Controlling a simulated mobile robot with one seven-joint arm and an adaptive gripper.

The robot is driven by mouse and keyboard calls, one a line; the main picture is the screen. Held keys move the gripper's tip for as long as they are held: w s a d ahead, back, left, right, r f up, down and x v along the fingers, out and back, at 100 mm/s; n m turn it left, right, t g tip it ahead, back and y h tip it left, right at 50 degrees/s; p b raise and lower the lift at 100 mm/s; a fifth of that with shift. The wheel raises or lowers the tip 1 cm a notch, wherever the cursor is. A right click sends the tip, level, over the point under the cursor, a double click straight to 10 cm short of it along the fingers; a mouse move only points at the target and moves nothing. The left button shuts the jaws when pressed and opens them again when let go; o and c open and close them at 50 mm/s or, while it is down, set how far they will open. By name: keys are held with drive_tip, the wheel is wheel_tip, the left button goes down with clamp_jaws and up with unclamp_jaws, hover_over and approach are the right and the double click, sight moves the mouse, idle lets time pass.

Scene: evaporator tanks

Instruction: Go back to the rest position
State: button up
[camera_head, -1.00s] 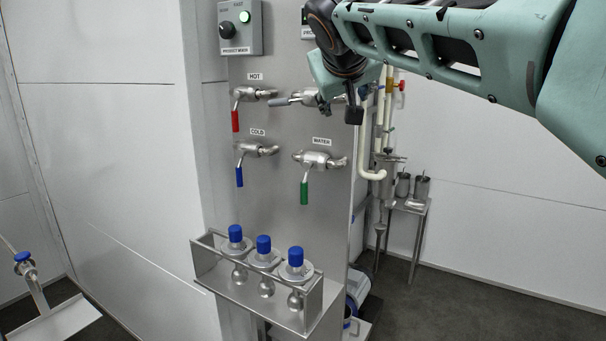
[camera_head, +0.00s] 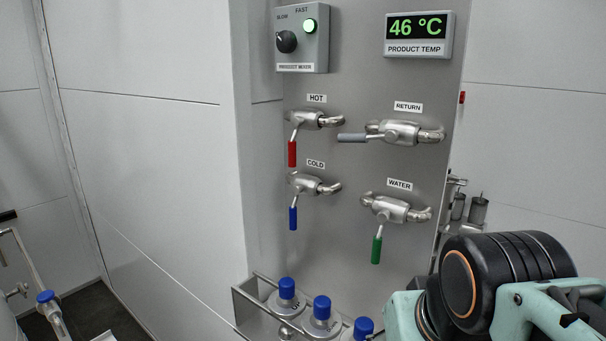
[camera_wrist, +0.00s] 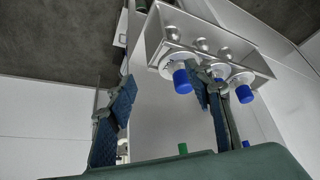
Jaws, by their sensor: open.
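My gripper (camera_wrist: 165,112) shows in the wrist view with its two dark blue-grey fingers spread apart and nothing between them. In the head view my arm is folded at the lower right, and the fingers are out of view. The panel (camera_head: 375,90) carries four valves. The HOT red handle (camera_head: 292,153), the COLD blue handle (camera_head: 293,218) and the WATER green handle (camera_head: 376,250) point down. The RETURN grey handle (camera_head: 352,138) lies level, pointing left.
A metal rack (camera_head: 240,305) with three blue-capped bottles stands below the valves; it also shows upside down in the wrist view (camera_wrist: 155,35). A temperature display (camera_head: 417,28) reads 46 °C. A mixer box (camera_head: 302,45) has a lit green lamp. White walls are at both sides.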

wheel_tip(320, 180, up, 12)
drive_tip(key=p, duration=1.3)
drive_tip(key=shift+s+a, duration=0.2)
drive_tip(key=shift+s, duration=0.05)
